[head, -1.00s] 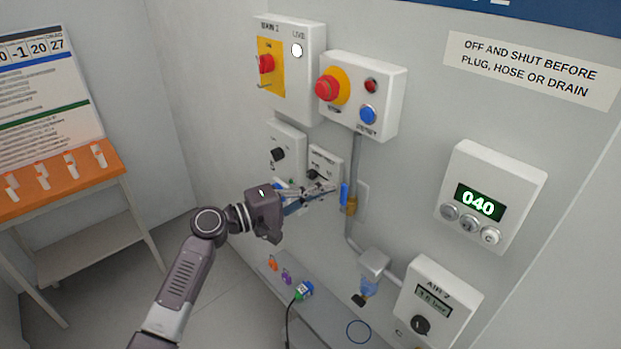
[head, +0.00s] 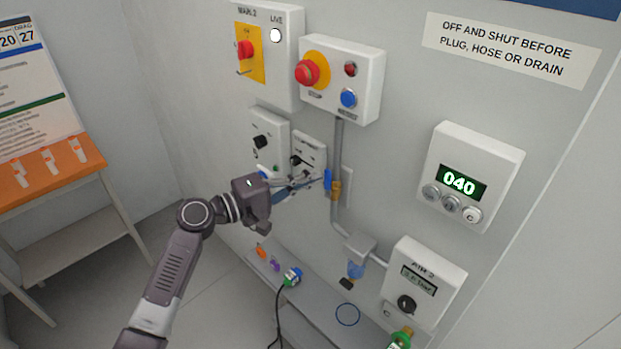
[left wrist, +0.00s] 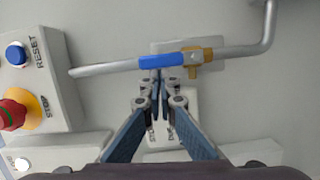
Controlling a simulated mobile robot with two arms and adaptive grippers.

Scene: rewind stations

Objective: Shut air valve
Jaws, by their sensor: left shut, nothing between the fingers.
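The air valve is a brass body (head: 336,191) with a blue lever (head: 328,181) on a grey pipe on the wall. In the left wrist view the blue lever (left wrist: 160,60) lies along the pipe, left of the brass body (left wrist: 193,62). My left gripper (head: 316,177) is shut and empty, its fingertips at the lever's side. In the left wrist view the fingertips (left wrist: 160,78) are close under the lever; I cannot tell whether they touch it. My right gripper is not in view.
The red stop button (head: 307,70) and blue reset button (head: 348,98) sit on a box above the valve. Small switch boxes (head: 309,150) are behind the gripper. An air box with a dial (head: 406,304) is lower right. A shelf (head: 318,300) runs below.

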